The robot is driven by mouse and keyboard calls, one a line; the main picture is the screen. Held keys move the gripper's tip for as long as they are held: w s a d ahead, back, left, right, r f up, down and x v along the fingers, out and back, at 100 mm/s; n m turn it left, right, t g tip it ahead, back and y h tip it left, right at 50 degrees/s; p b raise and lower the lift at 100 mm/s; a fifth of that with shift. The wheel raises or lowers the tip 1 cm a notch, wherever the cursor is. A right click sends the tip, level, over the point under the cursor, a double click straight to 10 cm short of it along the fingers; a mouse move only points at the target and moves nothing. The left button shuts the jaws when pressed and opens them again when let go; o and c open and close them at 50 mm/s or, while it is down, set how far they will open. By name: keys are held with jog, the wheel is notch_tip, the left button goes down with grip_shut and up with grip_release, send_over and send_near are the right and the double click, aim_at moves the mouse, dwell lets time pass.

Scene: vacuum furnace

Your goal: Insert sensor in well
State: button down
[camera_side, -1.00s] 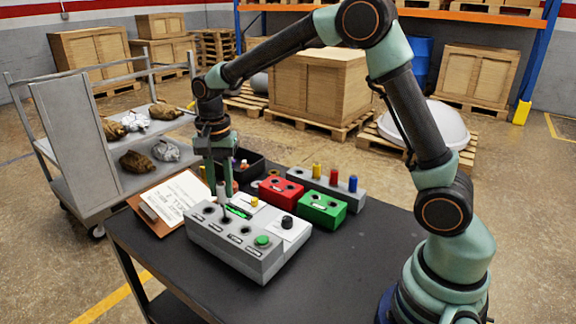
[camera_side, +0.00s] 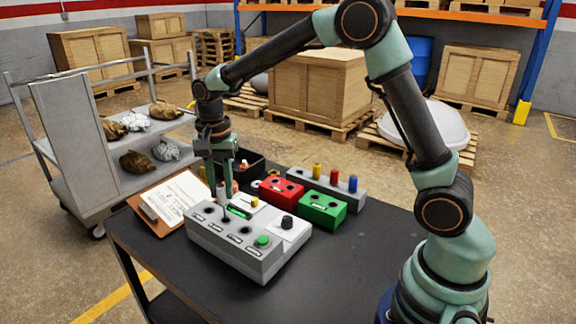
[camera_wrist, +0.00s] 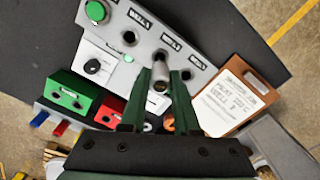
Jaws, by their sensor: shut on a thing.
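The sensor (camera_wrist: 160,84) is a small pale metal cylinder, held between the two green fingers of my gripper (camera_wrist: 158,72). The grey well block (camera_side: 245,257) stands on the table with a row of dark round wells along its top. In the wrist view the sensor's end lies over the middle well, which it covers. One open well (camera_wrist: 130,38) shows on one side and another (camera_wrist: 186,74) on the other. In the side view my gripper (camera_side: 222,184) is above the block's back-left part, pointing down. I cannot tell whether the sensor's tip is inside the well.
A clipboard (camera_side: 172,202) lies left of the block. Red (camera_side: 281,191) and green (camera_side: 323,210) boxes stand to the right, with a grey rack (camera_side: 345,189) of coloured plugs behind. A dark bin (camera_side: 250,166) is behind my gripper. The table front is clear.

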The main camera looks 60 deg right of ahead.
aim_at(223, 204)
jog(key=shift+f, duration=0.55)
jog(key=shift+f, duration=0.35)
jog(key=shift+f, duration=1.55)
dwell(0.6)
jog(key=shift+c, duration=0.8)
grip_release()
jog(key=shift+r, duration=0.1)
jog(key=shift+r, duration=2.95)
